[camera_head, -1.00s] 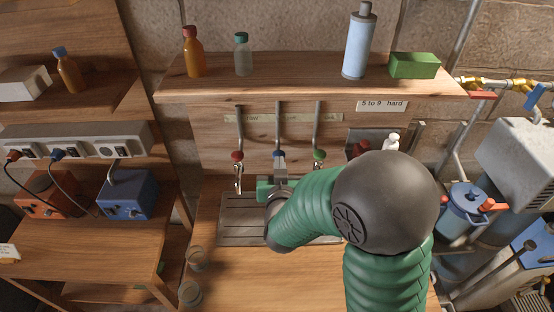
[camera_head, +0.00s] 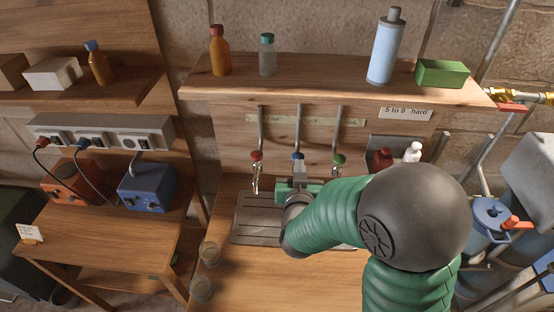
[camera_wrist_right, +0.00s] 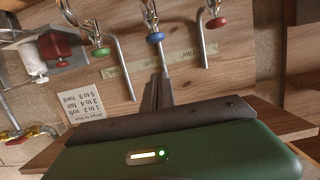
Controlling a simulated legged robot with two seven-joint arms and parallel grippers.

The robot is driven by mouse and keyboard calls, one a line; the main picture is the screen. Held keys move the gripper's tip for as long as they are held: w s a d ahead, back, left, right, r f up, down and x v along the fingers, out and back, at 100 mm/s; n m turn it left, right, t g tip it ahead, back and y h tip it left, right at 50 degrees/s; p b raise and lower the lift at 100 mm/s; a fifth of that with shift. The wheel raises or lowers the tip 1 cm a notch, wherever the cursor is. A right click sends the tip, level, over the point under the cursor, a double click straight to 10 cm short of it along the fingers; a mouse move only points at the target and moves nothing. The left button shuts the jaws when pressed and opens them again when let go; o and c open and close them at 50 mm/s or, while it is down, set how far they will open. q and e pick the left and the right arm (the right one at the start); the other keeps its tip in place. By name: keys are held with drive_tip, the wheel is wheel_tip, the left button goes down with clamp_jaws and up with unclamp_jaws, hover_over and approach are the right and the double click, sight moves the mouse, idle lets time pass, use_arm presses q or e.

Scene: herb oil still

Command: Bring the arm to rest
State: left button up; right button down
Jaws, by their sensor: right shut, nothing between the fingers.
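My right arm, green with a dark grey elbow, reaches in from the lower right of the head view toward the three taps. Its gripper (camera_head: 298,188) is in front of the blue tap (camera_head: 298,157) and above the slotted drip tray (camera_head: 262,228); its fingertips are hard to make out there. In the right wrist view the two dark fingers (camera_wrist_right: 158,85) are together and empty, pointing toward the blue tap (camera_wrist_right: 155,38). The red tap (camera_head: 256,156) and green tap (camera_head: 338,159) are on either side. My left gripper is not in view.
A shelf (camera_head: 330,88) with bottles and a green box (camera_head: 442,74) is above the taps. Two glasses (camera_head: 205,270) stand at the counter's left edge. A blue pot (camera_head: 490,215) is at the right. The left bench holds a blue box (camera_head: 147,188). Bare counter (camera_head: 290,280) shows in front of the tray.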

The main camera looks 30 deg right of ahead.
drive_tip(key=a+f+n+g+y, duration=0.2)
drive_tip(key=a+f+n+y, duration=0.1)
drive_tip(key=a+f+y, duration=0.4)
drive_tip(key=s+a+f+n+g, duration=0.1)
drive_tip(key=s+f+g, duration=0.1)
drive_tip(key=s, duration=0.3)
drive_tip(key=s+a+f+n+g, duration=0.1)
drive_tip(key=s+a+f+g, duration=0.1)
drive_tip(key=s, duration=0.4)
drive_tip(key=s+a+f+n+g+y, duration=0.1)
drive_tip(key=s+a+f+g, duration=0.1)
drive_tip(key=s+g, duration=0.2)
drive_tip(key=shift+s+f+g, duration=0.15)
drive_tip(key=shift+s+g, duration=0.15)
drive_tip(key=shift+s, duration=0.45)
drive_tip(key=shift+a, duration=0.15)
